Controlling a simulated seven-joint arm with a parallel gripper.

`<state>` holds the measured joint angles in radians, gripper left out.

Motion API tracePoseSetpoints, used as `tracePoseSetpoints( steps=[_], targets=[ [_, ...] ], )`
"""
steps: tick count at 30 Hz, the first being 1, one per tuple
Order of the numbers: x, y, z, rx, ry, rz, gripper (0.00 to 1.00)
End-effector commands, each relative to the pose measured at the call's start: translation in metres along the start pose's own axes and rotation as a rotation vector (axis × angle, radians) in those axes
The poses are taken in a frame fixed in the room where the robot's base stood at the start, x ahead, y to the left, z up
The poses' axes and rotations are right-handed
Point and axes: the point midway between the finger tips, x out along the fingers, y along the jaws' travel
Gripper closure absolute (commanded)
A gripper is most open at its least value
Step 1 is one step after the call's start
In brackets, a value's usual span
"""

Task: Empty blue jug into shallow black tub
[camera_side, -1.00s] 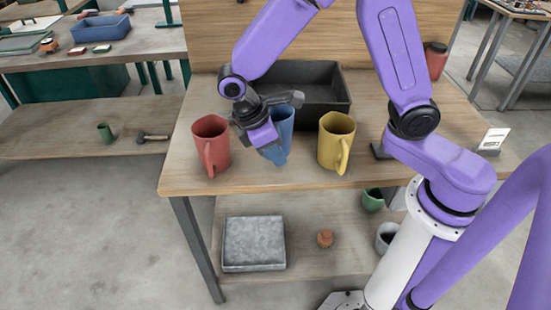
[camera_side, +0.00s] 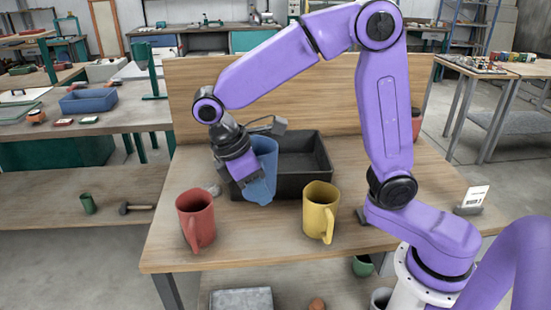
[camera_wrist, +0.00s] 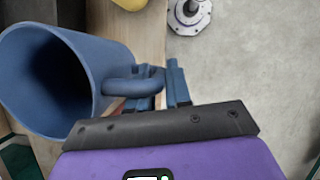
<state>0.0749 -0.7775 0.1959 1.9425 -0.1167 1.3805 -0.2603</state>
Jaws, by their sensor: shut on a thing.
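The blue jug (camera_side: 263,163) is off the table in the side view, in front of the left part of the shallow black tub (camera_side: 318,166). It looks close to upright with a slight tilt. My gripper (camera_side: 250,180) is shut on it from the left. In the wrist view the jug (camera_wrist: 85,85) has its mouth towards the left, and its handle (camera_wrist: 128,86) lies at the fingers (camera_wrist: 172,85). I cannot make out any contents inside it. The tub sits on the table, partly hidden by the jug and gripper; its visible inside looks empty.
A red jug (camera_side: 194,215) and a yellow jug (camera_side: 318,208) stand near the table's front edge, with clear table between them. A wooden panel (camera_side: 330,90) rises behind the tub. A small white card on a stand (camera_side: 474,197) is at the right.

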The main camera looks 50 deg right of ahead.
Motion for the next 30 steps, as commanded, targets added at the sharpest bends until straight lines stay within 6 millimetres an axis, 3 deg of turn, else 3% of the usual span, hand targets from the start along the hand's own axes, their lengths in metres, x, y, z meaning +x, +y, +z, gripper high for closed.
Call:
tracePoseSetpoints(
  steps=[6,14,20,30],
  targets=[
    [-0.026,0.001,0.010,0.002,0.004,0.002,1.00],
    [-0.033,0.029,-0.004,-0.001,0.009,0.001,1.00],
    [-0.041,0.064,-0.016,-0.005,0.019,0.004,1.00],
    [-0.048,0.154,-0.025,-0.007,0.029,0.013,1.00]
  ],
)
